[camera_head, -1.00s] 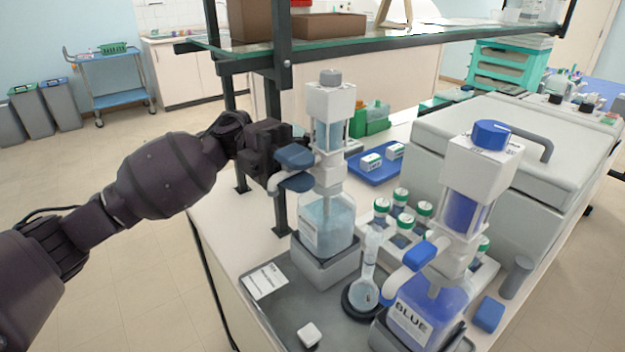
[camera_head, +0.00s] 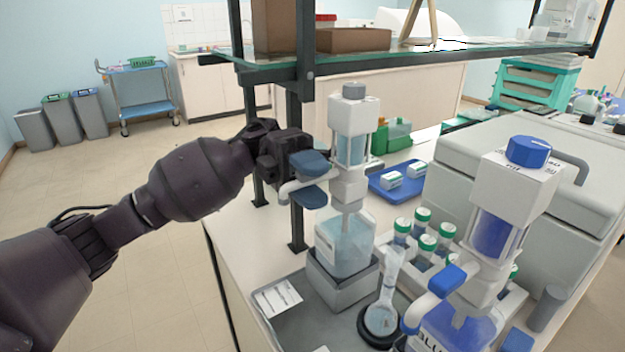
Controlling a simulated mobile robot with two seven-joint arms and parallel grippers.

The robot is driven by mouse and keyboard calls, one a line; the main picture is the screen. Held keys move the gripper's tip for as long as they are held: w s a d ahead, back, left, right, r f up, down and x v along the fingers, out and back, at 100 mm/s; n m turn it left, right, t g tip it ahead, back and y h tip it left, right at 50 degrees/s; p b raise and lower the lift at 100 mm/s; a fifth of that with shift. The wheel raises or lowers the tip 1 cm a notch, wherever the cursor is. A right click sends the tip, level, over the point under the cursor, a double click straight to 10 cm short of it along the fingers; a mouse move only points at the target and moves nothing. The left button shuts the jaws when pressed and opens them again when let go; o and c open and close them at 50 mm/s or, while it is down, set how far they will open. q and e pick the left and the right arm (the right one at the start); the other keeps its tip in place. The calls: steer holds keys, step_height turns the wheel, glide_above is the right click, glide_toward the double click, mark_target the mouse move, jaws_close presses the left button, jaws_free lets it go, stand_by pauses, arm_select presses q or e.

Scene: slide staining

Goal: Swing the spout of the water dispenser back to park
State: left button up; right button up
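The water dispenser (camera_head: 345,242) is a clear bottle of pale liquid with a white pump head and grey cap, standing upright in a grey holder. Its pale spout (camera_head: 288,190) points left from the neck, with a bent tip. My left gripper (camera_head: 309,180) comes in from the left at spout height. The fingers hide part of the spout. My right gripper is out of view.
A blue-liquid dispenser (camera_head: 495,235) and a flask (camera_head: 383,300) in a dark ring stand close on the right. Green-capped bottles (camera_head: 427,243) stand behind them. A glass shelf (camera_head: 400,52) with a dark post is near my gripper. Open floor lies left of the bench.

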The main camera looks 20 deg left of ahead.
arm_select(q)
steer(key=shift+o, duration=0.6)
